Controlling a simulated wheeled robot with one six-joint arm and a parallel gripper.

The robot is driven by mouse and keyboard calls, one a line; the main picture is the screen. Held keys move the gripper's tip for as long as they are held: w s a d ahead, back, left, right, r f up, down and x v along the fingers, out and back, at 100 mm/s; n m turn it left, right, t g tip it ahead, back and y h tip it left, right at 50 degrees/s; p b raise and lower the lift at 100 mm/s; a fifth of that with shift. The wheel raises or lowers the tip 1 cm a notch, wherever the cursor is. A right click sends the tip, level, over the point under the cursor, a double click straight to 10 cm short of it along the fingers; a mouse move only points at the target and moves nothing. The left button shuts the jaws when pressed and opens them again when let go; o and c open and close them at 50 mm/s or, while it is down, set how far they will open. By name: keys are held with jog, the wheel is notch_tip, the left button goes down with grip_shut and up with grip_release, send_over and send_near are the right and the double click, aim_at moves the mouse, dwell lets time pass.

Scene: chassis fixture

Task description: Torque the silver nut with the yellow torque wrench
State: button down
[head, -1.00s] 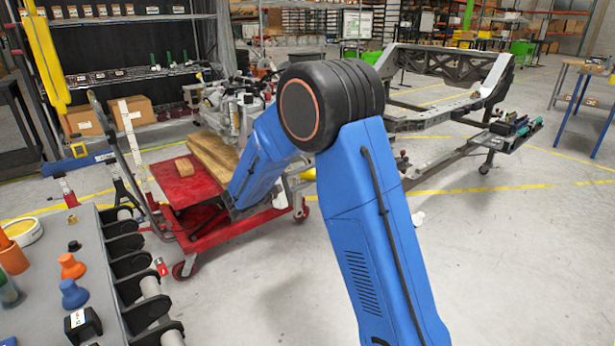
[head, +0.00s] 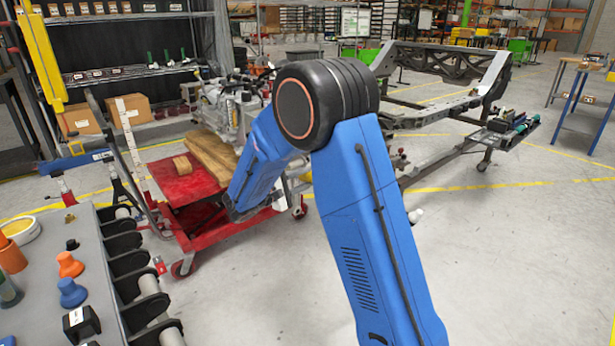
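The chassis frame (head: 430,115) stands at the back right in the head view, dark and grey, raised off the floor on wheeled supports. My blue arm fills the middle of the view and hides part of what is behind it. My gripper is not visible; the far end of the arm drops behind the elbow near the red cart. I cannot make out the silver nut. I cannot make out the yellow torque wrench either.
A red wheeled cart (head: 183,186) with wooden blocks (head: 212,155) stands behind my arm. A grey bench (head: 40,270) at the left holds an orange knob (head: 70,265) and a blue knob (head: 72,293). Floor at the right is clear. A blue-legged table (head: 585,100) stands far right.

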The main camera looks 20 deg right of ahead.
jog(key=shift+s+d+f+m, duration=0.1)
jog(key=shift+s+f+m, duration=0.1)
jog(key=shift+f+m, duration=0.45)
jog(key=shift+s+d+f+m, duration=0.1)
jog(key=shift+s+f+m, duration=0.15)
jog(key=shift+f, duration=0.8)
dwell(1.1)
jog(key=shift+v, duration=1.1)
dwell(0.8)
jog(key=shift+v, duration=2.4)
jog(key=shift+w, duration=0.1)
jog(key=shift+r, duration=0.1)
